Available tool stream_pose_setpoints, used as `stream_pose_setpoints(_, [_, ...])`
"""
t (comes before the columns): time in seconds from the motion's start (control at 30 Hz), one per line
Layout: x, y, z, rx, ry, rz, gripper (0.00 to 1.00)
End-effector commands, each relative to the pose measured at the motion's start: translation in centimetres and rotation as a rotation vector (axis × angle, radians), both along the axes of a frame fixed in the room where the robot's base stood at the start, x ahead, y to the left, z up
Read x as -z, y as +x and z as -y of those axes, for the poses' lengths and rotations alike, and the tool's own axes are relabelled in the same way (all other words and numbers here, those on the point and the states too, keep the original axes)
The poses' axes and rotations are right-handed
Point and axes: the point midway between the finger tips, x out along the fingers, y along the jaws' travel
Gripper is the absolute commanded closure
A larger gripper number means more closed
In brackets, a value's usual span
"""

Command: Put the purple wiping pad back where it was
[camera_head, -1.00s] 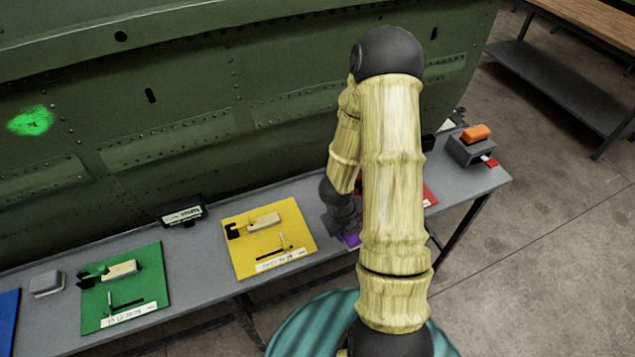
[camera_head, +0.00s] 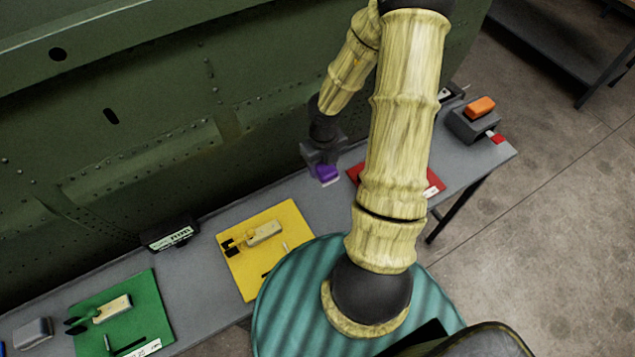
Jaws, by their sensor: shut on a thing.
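The purple wiping pad (camera_head: 326,174) is small, with a pale underside. It is held in my gripper (camera_head: 323,163), which points down over the grey bench between the yellow mat (camera_head: 286,222) and the red mat (camera_head: 354,171). My gripper is shut on the pad. The pad appears to be just above or at the bench top; I cannot tell if it touches. My arm hides much of the red mat and the bench to its right.
The green fuselage panel (camera_head: 120,100) rises behind the narrow bench. A green mat (camera_head: 150,300), a small black display (camera_head: 170,234), and a grey block (camera_head: 32,332) are to the left. A grey stand with an orange object (camera_head: 481,106) is at the right end. Bare bench (camera_head: 200,270) lies between the mats.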

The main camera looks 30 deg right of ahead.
Motion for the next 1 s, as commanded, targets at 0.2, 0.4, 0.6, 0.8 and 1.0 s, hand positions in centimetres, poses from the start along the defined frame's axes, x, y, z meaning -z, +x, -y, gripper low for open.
stream_pose_setpoints(0.2, [0.0,0.0,0.1,0.002,0.001,0.000,0.69])
stream_pose_setpoints(0.4, [0.8,0.0,0.0,0.001,0.001,-0.001,0.69])
stream_pose_setpoints(0.6, [4.5,0.0,0.0,-0.001,0.000,-0.003,0.69])
stream_pose_setpoints(0.8, [6.4,0.0,0.1,0.003,0.000,0.000,0.69])
stream_pose_setpoints(1.0, [6.3,0.0,-0.1,-0.001,0.000,0.000,0.69])
